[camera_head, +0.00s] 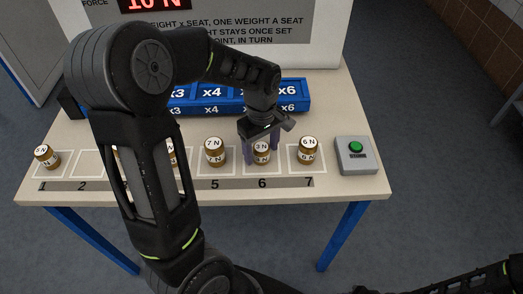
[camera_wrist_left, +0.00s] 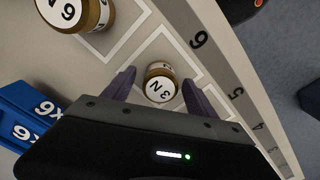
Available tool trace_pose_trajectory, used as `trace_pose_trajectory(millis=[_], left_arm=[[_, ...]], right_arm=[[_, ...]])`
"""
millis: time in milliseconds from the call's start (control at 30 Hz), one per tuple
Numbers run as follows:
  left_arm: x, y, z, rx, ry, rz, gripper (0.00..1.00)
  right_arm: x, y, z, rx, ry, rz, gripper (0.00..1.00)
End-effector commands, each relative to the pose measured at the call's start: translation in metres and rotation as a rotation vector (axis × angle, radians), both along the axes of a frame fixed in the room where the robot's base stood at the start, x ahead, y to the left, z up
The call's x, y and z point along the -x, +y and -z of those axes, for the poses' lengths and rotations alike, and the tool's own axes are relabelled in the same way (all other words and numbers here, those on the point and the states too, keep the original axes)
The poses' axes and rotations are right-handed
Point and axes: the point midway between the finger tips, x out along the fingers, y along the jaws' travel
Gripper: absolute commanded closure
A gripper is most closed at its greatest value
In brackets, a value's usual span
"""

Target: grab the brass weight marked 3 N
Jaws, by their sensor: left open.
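The brass weight marked 3 N (camera_head: 261,155) stands in the square numbered 6 on the table, and it shows in the left wrist view (camera_wrist_left: 161,84) with its label facing up. My left gripper (camera_head: 261,147) is open and points down over this weight. In the left wrist view its two fingers (camera_wrist_left: 159,89) are spread on either side of the weight, with a gap visible on both sides. My right gripper is not in view.
Behind is a blue rack (camera_head: 295,88) with multiplier labels. A green button box (camera_head: 355,155) sits at right. My left arm hides some squares.

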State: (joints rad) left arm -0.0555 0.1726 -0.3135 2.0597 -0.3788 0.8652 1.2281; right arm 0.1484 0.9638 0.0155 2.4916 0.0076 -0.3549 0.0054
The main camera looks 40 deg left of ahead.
Motion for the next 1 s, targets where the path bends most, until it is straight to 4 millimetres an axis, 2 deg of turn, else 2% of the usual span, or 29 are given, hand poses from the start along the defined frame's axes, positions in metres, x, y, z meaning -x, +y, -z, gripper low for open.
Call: trace_pose_trajectory(millis=[600, 1000], left_arm=[[-0.0003, 0.0001, 0.0012, 0.0, -0.001, 0.0, 0.34], [-0.0002, 0.0, 0.0011, 0.0, -0.001, 0.0, 0.67]], right_arm=[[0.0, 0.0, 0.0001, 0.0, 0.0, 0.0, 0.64], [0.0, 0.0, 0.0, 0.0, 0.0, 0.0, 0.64]])
